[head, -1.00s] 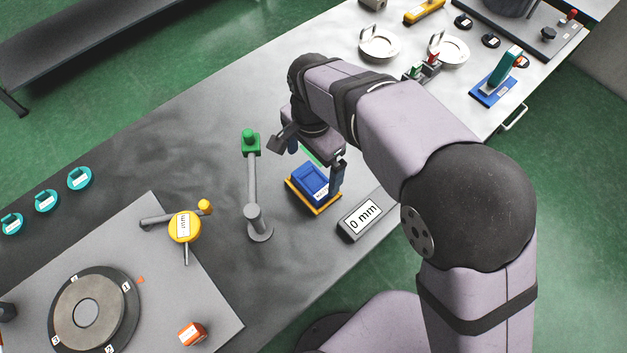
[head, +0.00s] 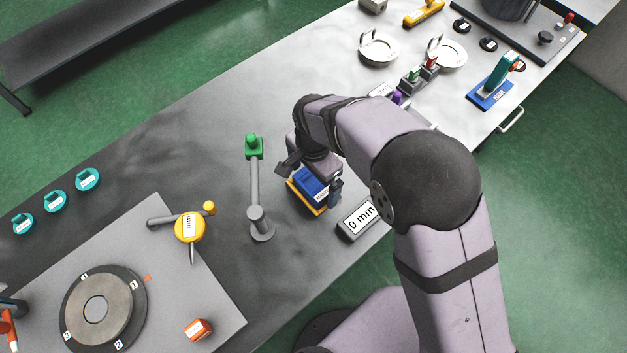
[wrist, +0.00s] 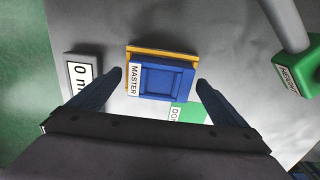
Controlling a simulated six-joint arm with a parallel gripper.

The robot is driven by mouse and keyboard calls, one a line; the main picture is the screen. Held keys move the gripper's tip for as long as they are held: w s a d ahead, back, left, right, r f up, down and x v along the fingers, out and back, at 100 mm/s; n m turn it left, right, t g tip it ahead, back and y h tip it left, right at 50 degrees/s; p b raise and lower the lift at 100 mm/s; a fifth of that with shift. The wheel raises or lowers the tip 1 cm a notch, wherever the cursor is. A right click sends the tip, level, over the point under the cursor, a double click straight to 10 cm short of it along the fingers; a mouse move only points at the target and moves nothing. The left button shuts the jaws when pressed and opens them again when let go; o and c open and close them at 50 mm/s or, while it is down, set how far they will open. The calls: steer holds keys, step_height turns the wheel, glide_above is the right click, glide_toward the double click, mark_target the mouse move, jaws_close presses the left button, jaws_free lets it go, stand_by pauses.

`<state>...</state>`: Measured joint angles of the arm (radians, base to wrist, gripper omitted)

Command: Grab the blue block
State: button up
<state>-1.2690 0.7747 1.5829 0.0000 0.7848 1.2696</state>
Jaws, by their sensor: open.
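The blue block (head: 310,185) sits on a yellow-edged base (head: 309,201) on the table in the head view, partly hidden by my gripper. In the wrist view the blue block (wrist: 166,79) has a recessed square top and a white MASTER label, with the yellow base (wrist: 163,52) showing along its far side. My gripper (wrist: 160,78) is open, its two fingers apart on the left and right of the block in the wrist view. No contact with the block is visible. In the head view my gripper (head: 308,178) is just above and around the block.
A box reading 0 mm (head: 359,218) stands close to the right of the block. A grey post with a green top (head: 254,187) stands to the left. A green-and-white labelled patch (wrist: 187,111) lies beside the block. A yellow dial gauge (head: 190,227) is further left.

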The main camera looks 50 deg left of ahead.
mark_target(314, 183)
steer(key=shift+f, duration=0.4)
steer(key=c, duration=1.6)
steer(key=shift+c, duration=0.2)
steer(key=shift+r, duration=0.15)
step_height(314, 183, up, 10)
steer(key=b, duration=0.3)
